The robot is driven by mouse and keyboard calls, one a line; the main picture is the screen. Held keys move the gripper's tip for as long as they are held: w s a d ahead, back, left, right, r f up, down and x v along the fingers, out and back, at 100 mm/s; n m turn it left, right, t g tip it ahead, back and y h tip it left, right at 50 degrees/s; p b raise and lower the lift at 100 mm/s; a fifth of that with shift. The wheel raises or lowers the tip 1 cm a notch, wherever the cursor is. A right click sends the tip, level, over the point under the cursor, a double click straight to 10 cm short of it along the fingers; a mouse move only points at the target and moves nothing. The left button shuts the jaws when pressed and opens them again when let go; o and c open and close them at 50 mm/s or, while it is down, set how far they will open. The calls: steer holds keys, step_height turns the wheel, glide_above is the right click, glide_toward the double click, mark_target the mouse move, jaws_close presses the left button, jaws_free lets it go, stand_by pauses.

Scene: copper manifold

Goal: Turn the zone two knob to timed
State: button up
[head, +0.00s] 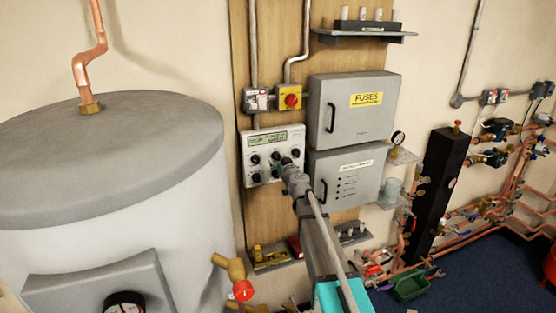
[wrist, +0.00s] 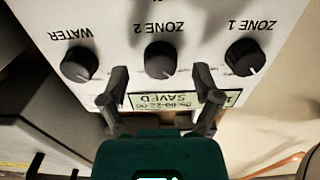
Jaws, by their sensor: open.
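The zone 2 knob (wrist: 160,58) is a round black knob on a white control panel (head: 250,142). The wrist view shows its ZONE 2 label upside down. My gripper (wrist: 161,72) is open, its dark fingers to either side of and slightly below this knob in that view. I see no contact. The setting the knob points to cannot be read. The zone 1 knob (wrist: 245,57) is to its right and the water knob (wrist: 79,64) to its left. In the head view my gripper (head: 287,166) is at the panel's lower right and hides part of it.
A display (wrist: 165,98) shows partly between my fingers. Grey fuse boxes (head: 352,110) stand right of the panel. A red and yellow switch (head: 290,98) is above it. A small shelf (head: 275,262) is below. A large grey cylinder (head: 110,200) fills the left.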

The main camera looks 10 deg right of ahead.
steer(key=shift+w+a, duration=0.15)
steer(key=shift+w, duration=0.3)
steer(key=shift+c, duration=0.3)
jaws_close()
